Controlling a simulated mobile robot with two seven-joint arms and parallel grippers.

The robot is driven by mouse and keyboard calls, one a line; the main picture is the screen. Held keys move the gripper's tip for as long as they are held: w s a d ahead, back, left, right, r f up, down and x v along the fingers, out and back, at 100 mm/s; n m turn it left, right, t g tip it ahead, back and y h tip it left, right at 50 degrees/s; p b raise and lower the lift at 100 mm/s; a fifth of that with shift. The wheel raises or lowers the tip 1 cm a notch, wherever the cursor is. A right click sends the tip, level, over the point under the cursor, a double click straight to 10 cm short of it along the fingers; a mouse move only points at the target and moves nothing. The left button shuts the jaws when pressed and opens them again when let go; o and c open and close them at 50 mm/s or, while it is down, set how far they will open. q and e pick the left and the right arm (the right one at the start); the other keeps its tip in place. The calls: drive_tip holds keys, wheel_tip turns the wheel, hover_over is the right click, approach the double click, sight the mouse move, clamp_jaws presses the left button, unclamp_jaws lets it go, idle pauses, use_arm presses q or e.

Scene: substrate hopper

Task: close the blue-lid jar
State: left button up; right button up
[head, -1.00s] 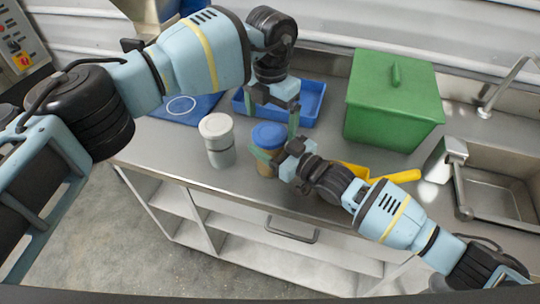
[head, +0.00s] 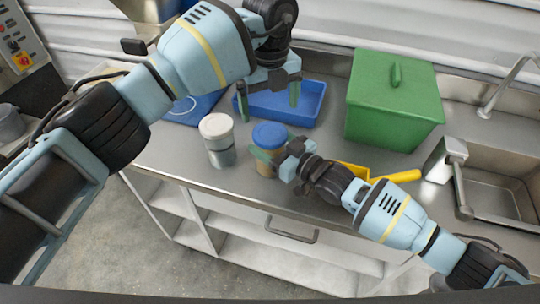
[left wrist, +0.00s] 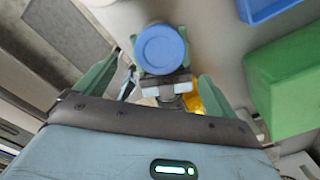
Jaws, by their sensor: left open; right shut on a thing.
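The blue-lid jar stands upright on the steel counter, with its blue lid (head: 270,135) on top and a tan body below, partly hidden by my right gripper. The lid also shows from above in the left wrist view (left wrist: 160,48); I cannot tell how tightly it sits. My right gripper (head: 267,157) is shut on the jar's body, below the lid. My left gripper (head: 269,101) is open and empty, above and behind the lid in the head view, apart from it. Its fingers spread on either side in the left wrist view (left wrist: 156,88).
A white-lid jar (head: 219,146) stands just left. A blue tray (head: 305,112) lies behind, and a green lidded box (head: 393,110) stands to the right. A yellow scoop (head: 400,177) lies near my right arm. The sink (head: 495,190) is at far right; the counter's front edge is close.

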sight(270, 132)
idle(0.4)
use_arm(q)
drive_tip(key=shift+f, duration=4)
drive_tip(key=shift+c, duration=0.2)
drive_tip(key=c, duration=0.9)
drive_tip(key=o, duration=1)
drive_tip(key=shift+r, duration=0.1)
drive_tip(key=shift+r, duration=2.2)
drive_tip(key=shift+c, duration=0.3)
